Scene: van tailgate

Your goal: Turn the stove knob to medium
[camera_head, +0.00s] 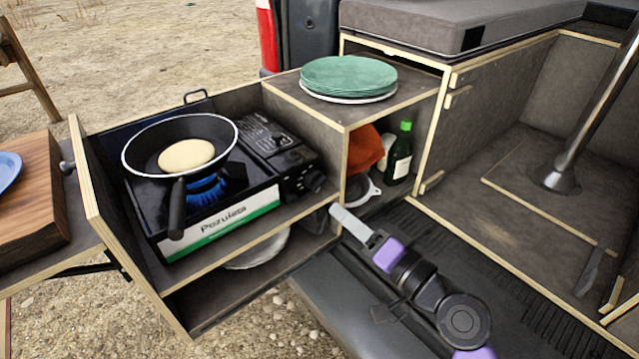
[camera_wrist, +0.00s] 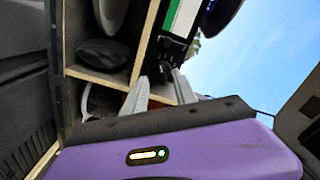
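The black camping stove (camera_head: 235,212) sits on the upper shelf of the pull-out box, with a blue flame burning under the frying pan (camera_head: 136,150). The pan holds a pale round pancake (camera_head: 186,154). The stove knob (camera_head: 314,180) is a dark knob on the stove's right end; its setting is too small to read. My gripper (camera_head: 342,214) is just right of and below the knob in the head view, apparently apart from it. In the wrist view my gripper (camera_wrist: 160,88) has its two fingers apart, with the stove's dark end (camera_wrist: 174,50) beyond the tips.
Green plates (camera_head: 348,76) are stacked on the box top at the right. The wooden divider edge (camera_head: 340,185) is close to my gripper. A cutting board (camera_head: 35,200) lies at the far left.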

